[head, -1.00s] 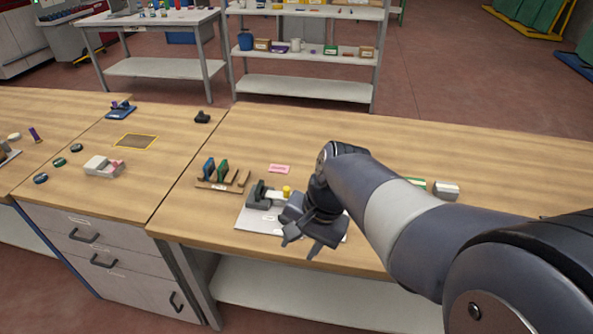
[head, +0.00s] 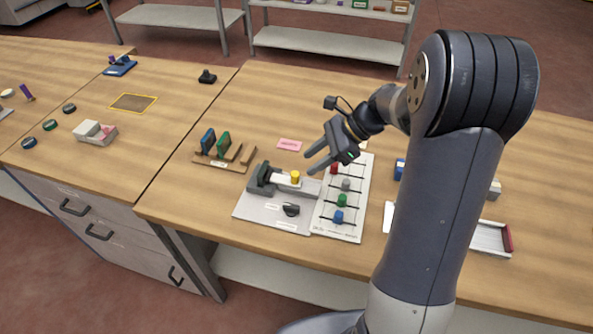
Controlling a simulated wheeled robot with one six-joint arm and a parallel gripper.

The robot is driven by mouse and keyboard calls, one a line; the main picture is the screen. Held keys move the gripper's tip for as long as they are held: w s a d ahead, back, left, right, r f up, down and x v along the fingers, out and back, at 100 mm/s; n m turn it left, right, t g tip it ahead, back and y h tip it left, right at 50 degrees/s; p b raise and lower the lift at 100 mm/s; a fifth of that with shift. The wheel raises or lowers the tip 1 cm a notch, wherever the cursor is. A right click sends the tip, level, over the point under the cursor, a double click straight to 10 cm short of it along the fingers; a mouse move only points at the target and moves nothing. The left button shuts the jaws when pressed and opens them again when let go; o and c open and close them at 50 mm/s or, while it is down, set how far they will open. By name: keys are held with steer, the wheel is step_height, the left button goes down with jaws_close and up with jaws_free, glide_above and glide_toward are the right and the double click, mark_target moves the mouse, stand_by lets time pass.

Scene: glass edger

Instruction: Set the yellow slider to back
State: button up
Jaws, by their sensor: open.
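The only yellow part I see is a yellow knob (head: 295,177) on the light bar of a grey device (head: 262,181). I cannot tell whether it is the yellow slider. To its right lies a white slider board (head: 324,222) with dark rails running across it.
A black knob (head: 291,210) sits on the device's grey plate. A wooden rack (head: 222,166) with blue and green pieces stands to the left, a pink note (head: 289,145) behind. A tray with a red end (head: 492,238) lies right, partly behind my arm. The bench's left part has free room.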

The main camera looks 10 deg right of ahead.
mark_target(295, 173)
steer(key=x, duration=0.7)
steer(key=shift+c, duration=0.6)
jaws_close()
